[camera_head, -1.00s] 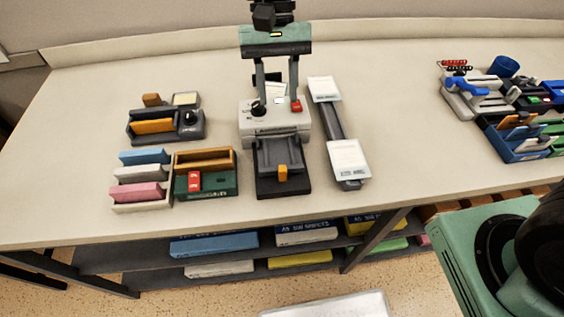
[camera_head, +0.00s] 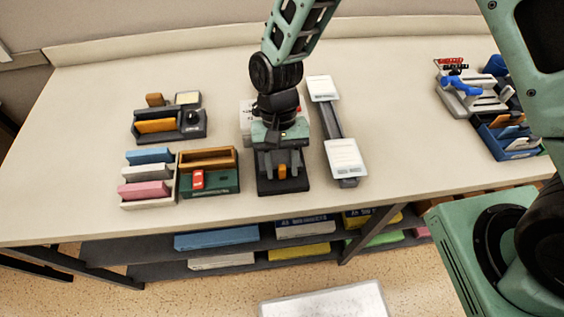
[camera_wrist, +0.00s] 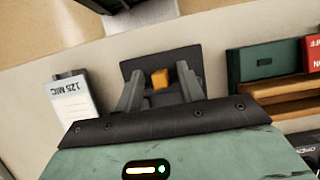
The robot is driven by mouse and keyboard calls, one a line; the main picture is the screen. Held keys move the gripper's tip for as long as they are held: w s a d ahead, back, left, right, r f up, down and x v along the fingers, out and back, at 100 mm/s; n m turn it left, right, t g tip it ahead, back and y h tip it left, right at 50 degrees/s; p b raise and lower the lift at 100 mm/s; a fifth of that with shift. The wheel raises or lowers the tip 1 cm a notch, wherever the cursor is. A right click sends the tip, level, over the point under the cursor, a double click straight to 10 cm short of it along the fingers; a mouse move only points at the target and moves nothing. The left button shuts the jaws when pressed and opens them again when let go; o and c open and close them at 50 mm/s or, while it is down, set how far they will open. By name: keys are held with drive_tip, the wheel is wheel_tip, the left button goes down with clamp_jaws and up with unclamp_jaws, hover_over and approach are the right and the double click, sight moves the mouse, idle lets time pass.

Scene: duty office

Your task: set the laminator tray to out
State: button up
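The laminator (camera_head: 247,112) stands in the middle of the desk, its white body mostly hidden behind my arm. Its dark tray (camera_head: 284,187) is at the front, with an orange tab (camera_head: 283,170). The tab also shows in the wrist view (camera_wrist: 160,78). My gripper (camera_head: 282,162) points down over the tray. In the wrist view its two grey fingers are apart, one on each side of the orange tab, with visible gaps. I cannot tell how far above the tray the fingertips are.
A dark rail with white card packs (camera_head: 346,158) stands close on the right. A green and wooden box with a red block (camera_head: 198,179) is close on the left. A coloured file rack (camera_head: 147,190) stands further left. The desk's front edge is just below the tray.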

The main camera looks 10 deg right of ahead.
drive_tip(key=shift+s+f, duration=0.1)
drive_tip(key=shift+f, duration=0.15)
clamp_jaws()
drive_tip(key=shift+s+a, duration=0.1)
drive_tip(key=shift+s, duration=1.95)
unclamp_jaws()
drive_tip(key=shift+w+r, duration=0.1)
drive_tip(key=shift+r, duration=0.05)
drive_tip(key=b+v, duration=0.3)
drive_tip(key=v, duration=1.4)
